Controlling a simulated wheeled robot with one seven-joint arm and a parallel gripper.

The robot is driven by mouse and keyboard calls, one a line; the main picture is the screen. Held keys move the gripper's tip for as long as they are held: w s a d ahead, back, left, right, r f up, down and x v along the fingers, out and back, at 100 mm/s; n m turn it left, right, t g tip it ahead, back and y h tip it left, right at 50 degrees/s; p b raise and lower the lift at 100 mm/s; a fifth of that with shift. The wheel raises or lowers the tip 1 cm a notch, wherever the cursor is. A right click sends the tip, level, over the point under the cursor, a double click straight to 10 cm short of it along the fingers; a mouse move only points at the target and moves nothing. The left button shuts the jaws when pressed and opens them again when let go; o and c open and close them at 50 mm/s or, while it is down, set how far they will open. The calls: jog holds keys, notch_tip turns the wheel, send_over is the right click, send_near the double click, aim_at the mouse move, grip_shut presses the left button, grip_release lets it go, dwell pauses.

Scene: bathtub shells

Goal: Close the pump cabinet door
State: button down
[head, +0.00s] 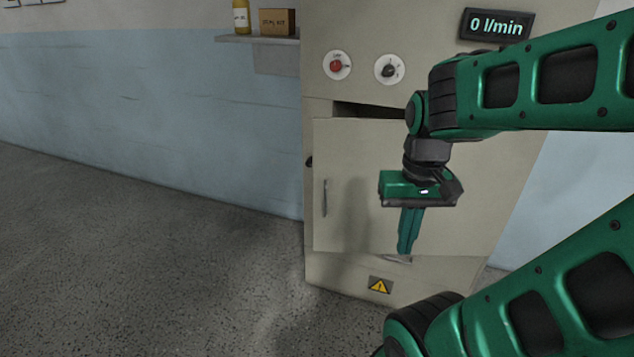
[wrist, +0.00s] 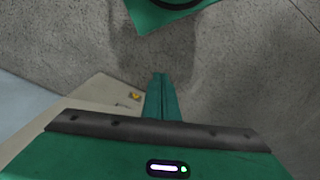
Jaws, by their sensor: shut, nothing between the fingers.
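The pump cabinet (head: 345,275) is a beige box against the wall. Its flat beige door (head: 355,170) stands ajar, with a dark gap above its top edge. A grey vertical handle (head: 324,197) is near the door's left edge. My green gripper (head: 405,252) points down in front of the door, right of the handle, with its fingers together and empty. Whether it touches the door I cannot tell. In the wrist view the closed fingers (wrist: 160,80) point at the floor, beside the beige cabinet base (wrist: 100,108). My arm hides part of the door's right side.
A red knob (head: 337,66), a dark knob (head: 389,69) and a "0 l/min" display (head: 496,25) are above the door. A yellow warning label (head: 380,286) is below it. A wall shelf (head: 258,40) holds a bottle and box. The grey floor (head: 150,250) at left is clear.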

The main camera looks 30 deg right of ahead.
jog(key=shift+a, duration=0.1)
jog(key=w+d+f+n+h, duration=0.6)
jog(key=w+f, duration=0.1)
jog(key=w, duration=0.1)
jog(key=w+d+f+n+h, duration=0.5)
jog(key=w+d+f+n, duration=0.1)
jog(key=w+n, duration=0.15)
jog(key=n+t+h, duration=0.1)
jog(key=n+t, duration=1.3)
jog(key=n, duration=0.7)
send_near(315, 183)
jog(key=shift+m, duration=0.25)
jog(key=f+x, duration=0.1)
jog(key=x, duration=0.3)
jog(key=f+x, duration=0.1)
jog(key=x, duration=0.4)
jog(key=f+x, duration=0.1)
jog(key=x, duration=0.4)
jog(key=shift+w+a, duration=0.2)
jog(key=shift+w, duration=0.15)
